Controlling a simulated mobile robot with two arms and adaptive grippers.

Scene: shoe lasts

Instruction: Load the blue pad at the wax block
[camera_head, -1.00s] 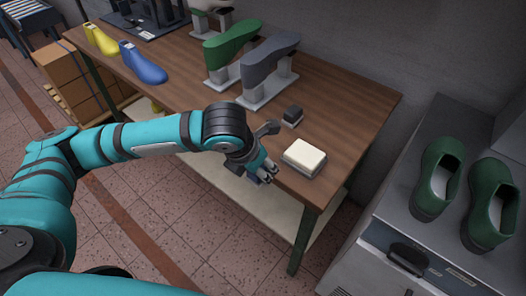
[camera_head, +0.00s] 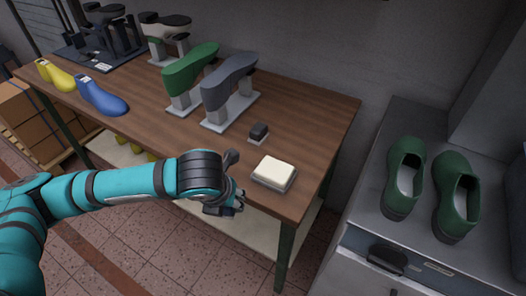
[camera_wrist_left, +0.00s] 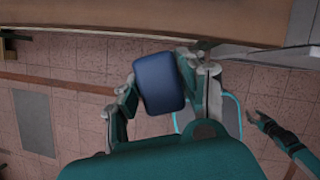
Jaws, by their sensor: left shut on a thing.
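My left gripper (camera_head: 232,205) is at the front edge of the workbench, to the left of and in front of the wax block. In the left wrist view the left gripper (camera_wrist_left: 160,95) is shut on the blue pad (camera_wrist_left: 161,83), which sits between its fingers. In the head view the pad is hard to make out. The wax block (camera_head: 274,171), cream-coloured on a pale base, rests near the bench's front right corner. The pad is apart from the block. My right gripper does not show clearly in the head view.
The wooden workbench (camera_head: 300,135) carries a small dark block (camera_head: 259,131), green (camera_head: 192,72) and grey (camera_head: 229,80) lasts on stands, and blue (camera_head: 101,98) and yellow (camera_head: 55,76) lasts. Green shoes (camera_head: 456,200) stand on a grey cabinet (camera_head: 375,232) at right.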

